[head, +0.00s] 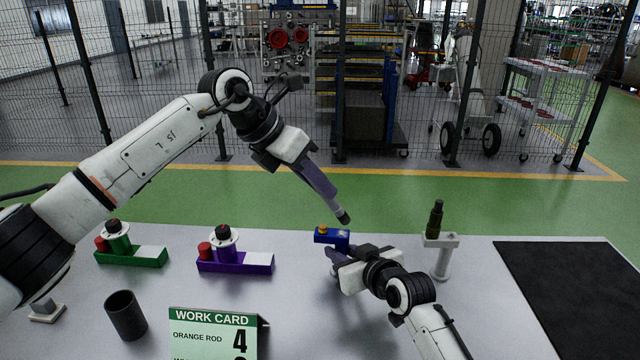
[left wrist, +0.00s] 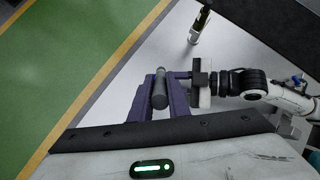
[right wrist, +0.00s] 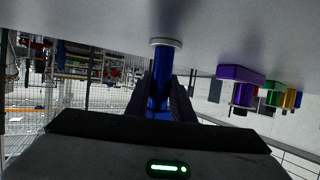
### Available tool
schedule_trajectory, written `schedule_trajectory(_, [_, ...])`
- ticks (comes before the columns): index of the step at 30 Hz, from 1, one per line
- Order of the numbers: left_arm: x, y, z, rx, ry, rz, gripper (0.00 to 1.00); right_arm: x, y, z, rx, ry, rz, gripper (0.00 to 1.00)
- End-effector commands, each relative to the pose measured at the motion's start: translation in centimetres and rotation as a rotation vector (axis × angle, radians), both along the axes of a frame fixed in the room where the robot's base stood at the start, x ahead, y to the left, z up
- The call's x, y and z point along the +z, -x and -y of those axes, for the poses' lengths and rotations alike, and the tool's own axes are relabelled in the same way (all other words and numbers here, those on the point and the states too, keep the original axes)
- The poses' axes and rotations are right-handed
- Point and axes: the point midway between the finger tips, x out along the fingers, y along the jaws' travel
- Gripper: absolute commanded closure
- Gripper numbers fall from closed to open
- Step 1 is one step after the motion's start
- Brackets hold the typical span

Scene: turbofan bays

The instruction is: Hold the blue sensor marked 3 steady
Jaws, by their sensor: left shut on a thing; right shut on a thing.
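A blue sensor (head: 332,236) with a small orange part on top is at my right gripper (head: 337,252), over the table. In the right wrist view a blue cylinder (right wrist: 160,80) with a pale round end stands between the shut fingers; its mark cannot be read. My left gripper (head: 328,192) is shut on a dark grey cylinder, whose end shows below the fingers, just above and right of the blue sensor. The left wrist view shows this cylinder (left wrist: 160,90) between the fingers. I cannot tell whether it touches the sensor.
Green (head: 130,257) and purple (head: 235,262) holders with red and capped cylinders stand at left. A black cup (head: 125,315) and work card (head: 215,332), reading "ORANGE ROD 4", are in front. A white stand (head: 443,262) bears a dark green cylinder. A black mat (head: 565,290) lies right.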

Motion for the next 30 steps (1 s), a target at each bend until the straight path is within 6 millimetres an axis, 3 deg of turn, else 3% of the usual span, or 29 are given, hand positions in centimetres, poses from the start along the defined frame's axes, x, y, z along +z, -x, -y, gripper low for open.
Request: schedule_trajectory(30, [-0.79, 0.02, 0.00, 0.000, 0.001, 0.000, 1.00, -0.04, 0.01, 0.01, 0.000, 0.000, -0.001, 1.00])
